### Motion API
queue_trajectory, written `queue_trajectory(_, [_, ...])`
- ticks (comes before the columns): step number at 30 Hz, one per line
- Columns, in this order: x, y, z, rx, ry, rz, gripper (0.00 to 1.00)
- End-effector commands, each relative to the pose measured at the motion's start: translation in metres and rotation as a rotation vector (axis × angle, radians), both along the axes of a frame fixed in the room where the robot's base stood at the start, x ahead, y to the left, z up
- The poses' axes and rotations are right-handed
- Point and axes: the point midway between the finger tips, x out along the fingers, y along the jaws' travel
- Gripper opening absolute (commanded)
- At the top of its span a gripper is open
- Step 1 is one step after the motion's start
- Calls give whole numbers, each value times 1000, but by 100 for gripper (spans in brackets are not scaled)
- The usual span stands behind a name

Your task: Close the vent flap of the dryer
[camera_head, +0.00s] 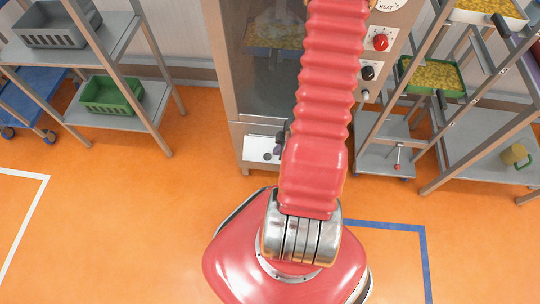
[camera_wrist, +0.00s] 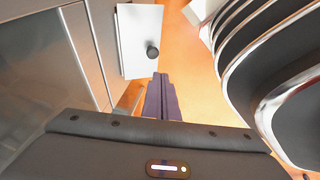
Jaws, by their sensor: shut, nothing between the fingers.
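The dryer (camera_head: 225,60) is a grey cabinet with a glass door. Its white vent flap (camera_head: 256,143) is low on the front and appears to stand out from it, so open; the exact angle is unclear. In the wrist view the flap (camera_wrist: 135,25) is a white plate with a round black knob (camera_wrist: 152,51) near its right edge. My gripper (camera_wrist: 161,76) is shut and empty, its dark fingers pointing at the flap's near edge, just below the knob in the picture. I cannot tell whether they touch. In the head view my gripper (camera_head: 281,140) is partly hidden behind my red arm.
A shelf with a grey crate (camera_head: 55,38) and a green crate (camera_head: 110,107) stands left. The orange floor (camera_head: 120,210) before the dryer is clear.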

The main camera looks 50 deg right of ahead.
Motion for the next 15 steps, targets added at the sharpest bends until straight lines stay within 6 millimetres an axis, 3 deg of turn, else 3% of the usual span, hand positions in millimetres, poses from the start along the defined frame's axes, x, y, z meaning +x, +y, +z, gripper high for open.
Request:
queue_trajectory(8, [2,0,-5,1,1,0,0])
queue_trajectory(15, [8,1,-21,1,2,0,0])
